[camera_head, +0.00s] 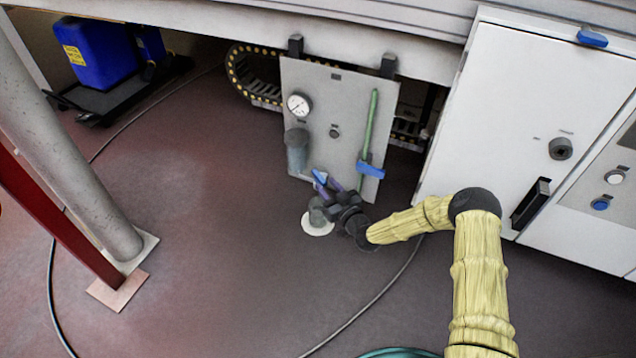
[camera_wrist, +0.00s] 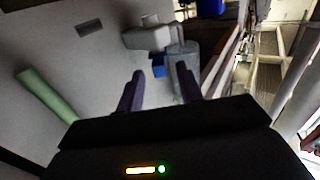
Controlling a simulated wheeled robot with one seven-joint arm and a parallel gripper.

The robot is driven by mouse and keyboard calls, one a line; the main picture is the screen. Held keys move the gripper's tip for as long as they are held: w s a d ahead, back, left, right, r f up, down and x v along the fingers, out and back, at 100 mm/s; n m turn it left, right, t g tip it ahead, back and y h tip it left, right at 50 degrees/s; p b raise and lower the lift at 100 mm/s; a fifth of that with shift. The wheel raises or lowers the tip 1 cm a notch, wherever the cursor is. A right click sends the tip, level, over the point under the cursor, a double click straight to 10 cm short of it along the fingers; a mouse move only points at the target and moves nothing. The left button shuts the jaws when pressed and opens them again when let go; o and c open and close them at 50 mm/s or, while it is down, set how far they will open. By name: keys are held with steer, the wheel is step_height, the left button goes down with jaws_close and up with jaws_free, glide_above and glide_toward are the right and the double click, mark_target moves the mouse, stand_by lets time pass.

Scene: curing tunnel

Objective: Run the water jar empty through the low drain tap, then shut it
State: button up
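The water jar (camera_head: 296,150) is a grey, see-through cylinder hanging on the lower left of a grey panel, below a round gauge. It also shows in the wrist view (camera_wrist: 184,55), partly behind the right finger. A blue piece (camera_head: 320,178), seemingly the low drain tap's handle, sits below the jar. In the wrist view a blue piece (camera_wrist: 158,66) shows beyond and between the fingertips. The tap's setting and the water level cannot be made out. My gripper (camera_head: 331,190) is close to the blue piece. Its purple fingers (camera_wrist: 160,75) are apart, with nothing clearly held.
The grey panel (camera_head: 345,110) carries a gauge (camera_head: 298,105) and a green rod (camera_head: 369,120) with a blue lever (camera_head: 370,170). A grey cup-like piece (camera_head: 318,212) stands over a white disc (camera_head: 317,228) on the floor. A white cabinet (camera_head: 510,110) is at right.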

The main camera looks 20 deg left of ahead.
mark_target(319, 175)
steer(key=b+x, duration=0.1)
steer(key=x, duration=0.1)
steer(key=b+x, duration=0.1)
steer(key=x, duration=0.2)
steer(key=shift+a+f, duration=0.1)
steer(key=shift+f, duration=0.1)
steer(key=shift+w+r+b, duration=0.15)
steer(key=shift+w+b, duration=0.15)
steer(key=shift+a, duration=0.1)
steer(key=shift+s, duration=0.1)
steer(key=shift+a, duration=0.1)
steer(key=c, duration=0.6)
jaws_close()
